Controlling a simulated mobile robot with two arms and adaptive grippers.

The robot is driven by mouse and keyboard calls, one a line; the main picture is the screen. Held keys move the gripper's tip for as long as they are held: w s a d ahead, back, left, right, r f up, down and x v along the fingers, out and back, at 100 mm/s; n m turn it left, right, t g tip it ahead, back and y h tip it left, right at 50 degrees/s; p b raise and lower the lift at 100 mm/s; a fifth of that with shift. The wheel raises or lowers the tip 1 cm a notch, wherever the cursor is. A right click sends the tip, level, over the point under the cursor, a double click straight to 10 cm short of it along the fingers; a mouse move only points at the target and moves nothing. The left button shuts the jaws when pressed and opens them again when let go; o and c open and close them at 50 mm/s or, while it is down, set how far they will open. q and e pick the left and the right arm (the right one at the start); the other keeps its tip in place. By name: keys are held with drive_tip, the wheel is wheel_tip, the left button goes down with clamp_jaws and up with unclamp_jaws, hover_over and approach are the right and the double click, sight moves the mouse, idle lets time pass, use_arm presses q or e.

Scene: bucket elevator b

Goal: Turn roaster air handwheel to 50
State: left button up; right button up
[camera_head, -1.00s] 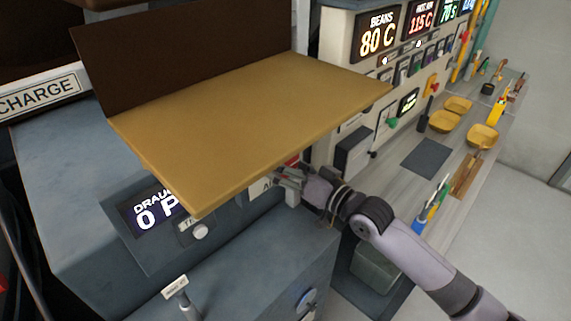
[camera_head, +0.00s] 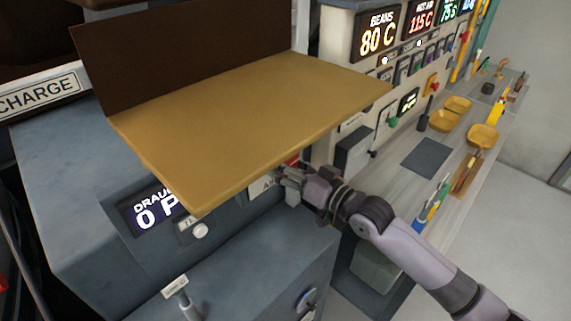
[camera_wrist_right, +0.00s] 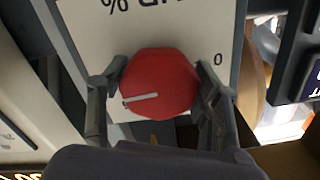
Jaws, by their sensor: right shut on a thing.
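The red air handwheel (camera_wrist_right: 160,82) shows in the right wrist view, in front of a white plate (camera_wrist_right: 105,35) with a "%" and a "0" on it. A white pointer line on its face points left and slightly down in that view. My right gripper (camera_wrist_right: 162,88) has one finger on each side of the wheel and is shut on it. In the head view my right gripper (camera_head: 290,180) is at the blue-grey machine's front, just below the tan shelf. There only a small red bit of the wheel (camera_head: 292,160) shows; the shelf and gripper hide the rest. My left gripper is not in view.
The tan shelf (camera_head: 250,110) overhangs the handwheel area. The draught display (camera_head: 155,212) reads 0, partly covered. A white knob (camera_head: 200,230) and a lever (camera_head: 180,290) are at lower left. A bench (camera_head: 455,185) with tools and yellow trays stands right.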

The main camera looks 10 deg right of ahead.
drive_tip(key=n, duration=0.4)
drive_tip(key=shift+d, duration=0.1)
drive_tip(key=n, duration=0.4)
drive_tip(key=shift+w+n, duration=0.1)
drive_tip(key=shift+n, duration=0.2)
drive_tip(key=n, duration=0.4)
drive_tip(key=shift+d+r+n, duration=0.1)
drive_tip(key=shift+n, duration=2.1)
drive_tip(key=o, duration=1.2)
